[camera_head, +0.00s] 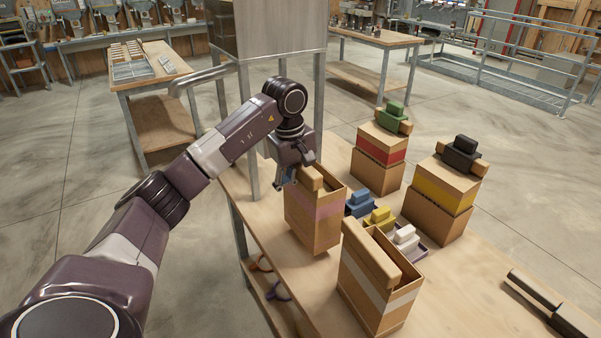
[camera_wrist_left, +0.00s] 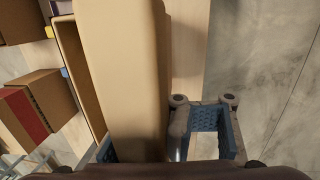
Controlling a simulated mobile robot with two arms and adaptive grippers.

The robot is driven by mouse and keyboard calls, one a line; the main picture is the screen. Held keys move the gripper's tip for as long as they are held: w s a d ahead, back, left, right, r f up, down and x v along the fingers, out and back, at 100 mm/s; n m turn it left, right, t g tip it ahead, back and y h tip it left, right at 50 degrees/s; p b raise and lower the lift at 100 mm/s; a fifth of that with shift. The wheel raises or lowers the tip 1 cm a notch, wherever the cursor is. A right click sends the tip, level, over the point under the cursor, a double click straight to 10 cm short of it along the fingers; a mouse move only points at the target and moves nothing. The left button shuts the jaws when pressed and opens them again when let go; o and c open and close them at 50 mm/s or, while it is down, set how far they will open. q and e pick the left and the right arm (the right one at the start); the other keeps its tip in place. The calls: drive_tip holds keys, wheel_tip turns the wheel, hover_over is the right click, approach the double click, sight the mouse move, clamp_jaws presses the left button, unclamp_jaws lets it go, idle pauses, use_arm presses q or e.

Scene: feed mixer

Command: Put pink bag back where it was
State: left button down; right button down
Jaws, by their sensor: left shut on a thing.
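The pink bag (camera_head: 312,222) is a tan box-like bag with a pale pink band and a thick rolled top. It is upright over the left part of the wooden table (camera_head: 273,237); I cannot tell whether its base touches the tabletop. My left gripper (camera_head: 291,178) is at the bag's top edge and shut on the thick tan roll. In the left wrist view, the roll (camera_wrist_left: 128,75) passes between blue-padded fingers, with the left finger mostly hidden. My right gripper does not show.
A white-banded bag (camera_head: 378,285) stands close in front, right of the pink bag. Blue, yellow (camera_head: 380,218) and white blocks sit beside them. A metal hopper's leg (camera_head: 249,135) rises near my arm.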

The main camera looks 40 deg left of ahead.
sight(300, 207)
use_arm(q)
drive_tip(key=shift+w+f+p, duration=0.1)
drive_tip(key=shift+f+p, duration=0.25)
drive_tip(key=shift+f, duration=2.1)
drive_tip(key=c, duration=2.3)
unclamp_jaws()
drive_tip(key=shift+f, duration=0.1)
drive_tip(key=o, duration=1.1)
drive_tip(key=shift+c, duration=0.2)
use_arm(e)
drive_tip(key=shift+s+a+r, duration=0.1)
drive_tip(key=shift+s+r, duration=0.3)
use_arm(q)
wheel_tip(300, 207, up, 12)
drive_tip(key=s+b, duration=0.1)
drive_tip(key=shift+s+a+b, duration=0.25)
drive_tip(key=shift+s+b, duration=0.1)
drive_tip(key=shift+s, duration=0.05)
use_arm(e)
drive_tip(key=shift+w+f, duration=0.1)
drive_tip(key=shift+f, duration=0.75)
